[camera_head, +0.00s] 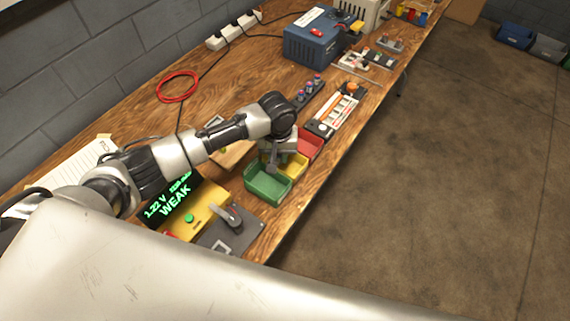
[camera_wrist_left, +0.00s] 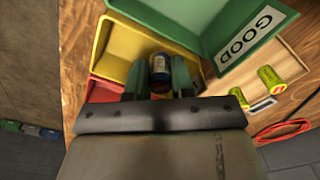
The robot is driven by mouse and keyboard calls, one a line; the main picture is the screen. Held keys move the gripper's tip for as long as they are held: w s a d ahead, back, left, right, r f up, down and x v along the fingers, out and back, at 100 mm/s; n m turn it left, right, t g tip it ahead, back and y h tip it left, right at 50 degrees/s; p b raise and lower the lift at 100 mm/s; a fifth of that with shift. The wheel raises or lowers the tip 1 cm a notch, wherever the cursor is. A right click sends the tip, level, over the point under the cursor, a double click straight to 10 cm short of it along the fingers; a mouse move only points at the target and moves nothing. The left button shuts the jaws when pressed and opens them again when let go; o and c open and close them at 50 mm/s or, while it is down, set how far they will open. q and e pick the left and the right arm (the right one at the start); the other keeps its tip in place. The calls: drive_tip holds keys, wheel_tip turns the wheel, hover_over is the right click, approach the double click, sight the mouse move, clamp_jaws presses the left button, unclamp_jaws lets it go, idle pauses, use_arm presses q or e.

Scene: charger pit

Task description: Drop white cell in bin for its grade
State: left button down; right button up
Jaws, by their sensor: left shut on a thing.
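My left gripper (camera_head: 273,163) is shut on a cell (camera_wrist_left: 160,69) with a pale top rim and dark bluish side; its colour is hard to tell. In the left wrist view the cell sits between the two green fingertips (camera_wrist_left: 159,78), over the yellow bin (camera_wrist_left: 122,48) near its edge with the green bin (camera_wrist_left: 202,20). The head view also shows the green bin (camera_head: 268,187), the yellow bin (camera_head: 296,168) and the red bin (camera_head: 311,146) in a row. The green bin carries a GOOD label. The tester screen (camera_head: 172,200) reads 1.22 V and WEAK. My right gripper is not in view.
Two yellow-green cells (camera_wrist_left: 269,76) lie beside the green bin. The yellow tester (camera_head: 200,214) and a grey lever fixture (camera_head: 232,225) stand in front. A blue power unit (camera_head: 312,38) and red cable (camera_head: 178,86) are farther back.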

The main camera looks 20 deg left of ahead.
use_arm(q)
drive_tip(key=c, duration=0.9)
unclamp_jaws()
drive_tip(key=shift+r, duration=0.1)
wheel_tip(320, 180, up, 11)
drive_tip(key=shift+f, duration=0.15)
